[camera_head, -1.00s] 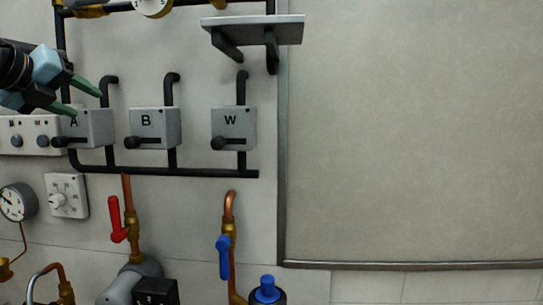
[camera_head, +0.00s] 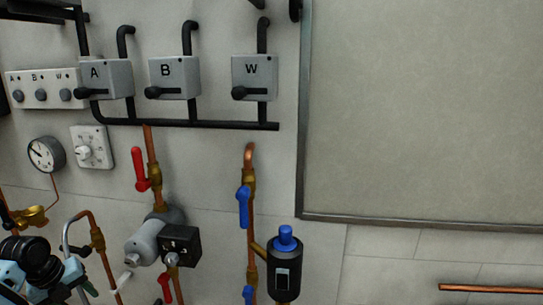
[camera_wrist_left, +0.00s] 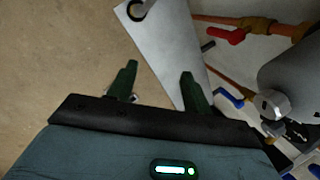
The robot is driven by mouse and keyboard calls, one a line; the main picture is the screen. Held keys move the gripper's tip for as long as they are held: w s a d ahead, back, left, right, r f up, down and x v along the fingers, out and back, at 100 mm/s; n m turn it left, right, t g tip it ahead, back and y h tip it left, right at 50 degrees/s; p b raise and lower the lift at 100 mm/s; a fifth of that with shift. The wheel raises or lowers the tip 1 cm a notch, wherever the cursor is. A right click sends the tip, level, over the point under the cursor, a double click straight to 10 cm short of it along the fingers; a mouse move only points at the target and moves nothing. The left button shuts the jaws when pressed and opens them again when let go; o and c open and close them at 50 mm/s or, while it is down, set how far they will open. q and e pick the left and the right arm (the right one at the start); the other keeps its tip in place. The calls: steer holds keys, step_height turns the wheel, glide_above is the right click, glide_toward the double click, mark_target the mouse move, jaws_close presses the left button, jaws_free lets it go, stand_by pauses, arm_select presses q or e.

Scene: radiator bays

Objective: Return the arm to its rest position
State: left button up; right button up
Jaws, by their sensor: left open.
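My left arm comes in at the lower left of the head view, with the left gripper (camera_head: 88,290) low, near the copper pipes and partly cut off by the frame edge. In the left wrist view the two dark green fingers (camera_wrist_left: 158,78) stand apart with nothing between them. They point over a pale grey panel and a brown floor. My right arm and gripper are not in view.
Grey boxes A (camera_head: 107,78), B (camera_head: 174,77) and W (camera_head: 254,77) with black levers are on the wall. Below are a gauge (camera_head: 46,154), a dial (camera_head: 92,147), a red lever (camera_head: 139,169), a blue lever (camera_head: 243,206) and a grey pump (camera_head: 148,242). A large blank panel (camera_head: 420,110) fills the right.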

arm_select(q)
steer(key=s+a+f+n+g, duration=0.1)
steer(key=s+a+f+g, duration=0.25)
steer(key=s+f, duration=0.7)
steer(key=w+a+r+n+t+y, duration=0.5)
steer(key=w+a+n+t+y, duration=0.15)
steer(key=w+a+n, duration=0.35)
steer(key=w+d+r+n+t, duration=0.3)
steer(key=w+r+n+t, duration=0.3)
steer(key=r+n+t, duration=0.4)
steer(key=s+d+f+g+h, duration=0.2)
steer(key=s+d+f, duration=0.3)
steer(key=d+f, duration=0.45)
steer(key=s+d+f+g+h, duration=0.2)
steer(key=s+d+f, duration=0.4)
steer(key=d+f, duration=0.35)
steer(key=s+d+f+n+g+h, duration=0.1)
steer(key=s+d+f, duration=0.3)
steer(key=s+d, duration=0.6)
steer(key=s+d+f+n+g+h, duration=0.1)
steer(key=s+d+f, duration=0.3)
steer(key=s+d, duration=0.6)
steer(key=shift+s+d+n+g+h, duration=0.3)
steer(key=shift+d+n+h, duration=0.25)
steer(key=shift+d+n, duration=0.25)
steer(key=shift+a, duration=0.1)
